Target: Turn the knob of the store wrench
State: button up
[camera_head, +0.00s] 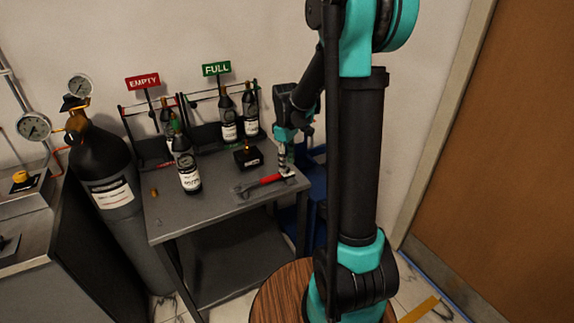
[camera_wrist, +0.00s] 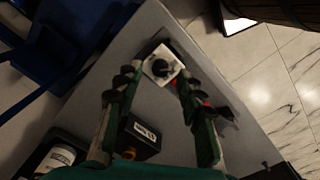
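A black knob (camera_wrist: 161,68) on a small white square plate (camera_wrist: 152,76) shows in the wrist view near the corner of the grey table. My gripper (camera_wrist: 159,60) points down over it, its two fingers apart, one on each side of the plate. I see space around the knob; whether a finger touches the plate is unclear. In the head view my gripper (camera_head: 286,165) is at the table's right side and largely hides the knob. A wrench with a red handle (camera_head: 270,179) lies beside it; in the wrist view it is partly hidden behind the right finger.
A black box (camera_head: 248,157) with an orange top stands left of my gripper on the table (camera_head: 222,200). Several dark bottles, one at the front (camera_head: 186,168), stand behind and left, near racks with EMPTY (camera_head: 142,81) and FULL (camera_head: 216,69) signs. A large cylinder (camera_head: 105,170) stands left.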

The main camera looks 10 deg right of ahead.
jog(key=shift+f, duration=0.85)
grip_shut()
